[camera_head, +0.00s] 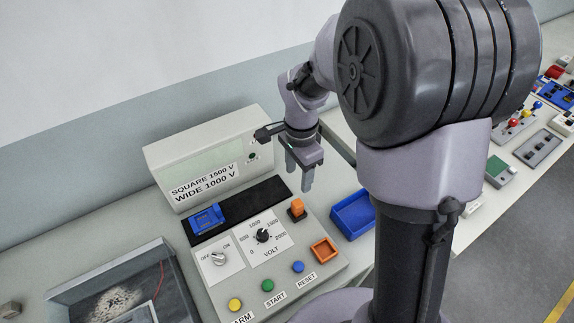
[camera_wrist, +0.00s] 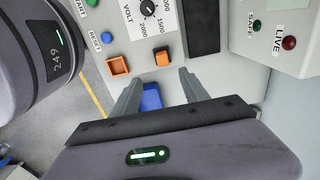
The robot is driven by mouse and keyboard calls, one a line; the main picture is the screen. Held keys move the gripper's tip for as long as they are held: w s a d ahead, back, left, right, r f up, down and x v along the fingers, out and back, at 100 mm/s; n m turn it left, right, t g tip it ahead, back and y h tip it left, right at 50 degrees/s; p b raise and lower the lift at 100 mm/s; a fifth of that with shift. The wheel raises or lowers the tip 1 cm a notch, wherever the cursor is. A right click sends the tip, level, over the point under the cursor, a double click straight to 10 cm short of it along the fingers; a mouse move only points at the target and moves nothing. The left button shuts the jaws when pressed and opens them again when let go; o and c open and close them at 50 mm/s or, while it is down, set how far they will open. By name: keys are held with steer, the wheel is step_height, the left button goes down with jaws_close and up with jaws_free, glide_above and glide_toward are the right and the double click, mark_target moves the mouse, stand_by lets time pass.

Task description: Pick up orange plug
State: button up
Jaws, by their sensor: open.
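The orange plug (camera_head: 297,207) stands on a dark base at the right side of the sloped control panel, right of the volt dial. It also shows in the wrist view (camera_wrist: 162,58), ahead of the fingertips and between their lines. My gripper (camera_head: 300,180) is open and empty, with its fingers pointing down above and close to the plug. In the wrist view my gripper (camera_wrist: 160,78) shows both fingers spread apart, with nothing between the tips but the panel edge and a blue bin behind.
An orange square socket (camera_head: 324,250) lies in front of the plug on the panel. A blue bin (camera_head: 352,214) stands right of the panel. A blue block (camera_head: 206,220) sits on the black strip. The tester box (camera_head: 207,160) rises behind. Buttons line the front edge.

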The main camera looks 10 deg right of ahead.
mark_target(298, 203)
step_height(298, 203, down, 10)
steer(key=b, duration=0.2)
steer(key=shift+s+f+b, duration=0.1)
steer(key=shift+f+b, duration=0.15)
steer(key=shift+b, duration=0.05)
steer(key=f, duration=0.1)
steer(key=f+b, duration=0.1)
steer(key=f, duration=0.1)
steer(key=w+f, duration=0.1)
steer(key=f, duration=0.1)
steer(key=shift+d+f+b, duration=0.15)
steer(key=shift+d+b, duration=0.05)
steer(key=shift+b, duration=0.1)
steer(key=shift+c, duration=1.1)
jaws_close()
